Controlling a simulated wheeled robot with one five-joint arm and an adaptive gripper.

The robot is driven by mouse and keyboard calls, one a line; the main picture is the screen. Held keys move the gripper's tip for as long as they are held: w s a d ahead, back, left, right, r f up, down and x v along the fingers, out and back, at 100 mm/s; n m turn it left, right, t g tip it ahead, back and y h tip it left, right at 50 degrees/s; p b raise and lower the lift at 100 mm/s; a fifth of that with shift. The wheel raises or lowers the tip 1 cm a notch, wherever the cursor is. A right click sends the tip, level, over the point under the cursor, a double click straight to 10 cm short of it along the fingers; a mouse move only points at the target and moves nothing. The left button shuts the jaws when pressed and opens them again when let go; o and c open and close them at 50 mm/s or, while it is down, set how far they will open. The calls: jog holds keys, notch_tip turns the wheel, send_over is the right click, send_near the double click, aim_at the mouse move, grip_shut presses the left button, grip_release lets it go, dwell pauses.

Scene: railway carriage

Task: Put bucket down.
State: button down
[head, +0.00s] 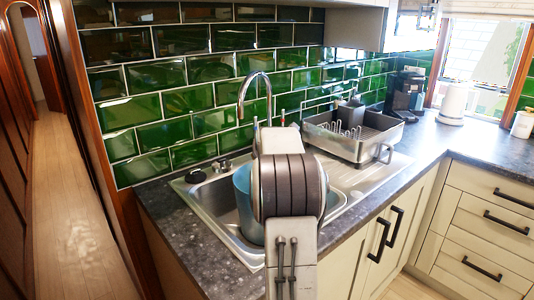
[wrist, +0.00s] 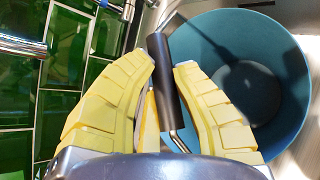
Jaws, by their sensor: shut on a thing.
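The teal bucket (wrist: 240,75) shows in the wrist view, open and empty inside as far as I see, with a black grip on its wire handle (wrist: 163,75). My gripper (wrist: 166,62) has yellow padded fingers on both sides of that grip and is shut on it. In the head view the bucket (head: 243,207) is at the sink basin, partly hidden behind my arm. The steel sink (head: 222,240) lies around and below it. I cannot tell whether the bucket touches the sink floor. My gripper is hidden behind my arm in the head view.
A chrome tap (head: 256,84) stands behind the bucket against green tiles (head: 150,108). A dish rack (head: 350,145) sits on the drainer to the right.

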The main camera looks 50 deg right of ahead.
dwell(0.4)
jog(key=c, duration=1)
grip_release()
jog(key=shift+c, duration=0.2)
jog(key=shift+f, duration=0.1)
jog(key=shift+f, duration=0.1)
jog(key=c, duration=0.4)
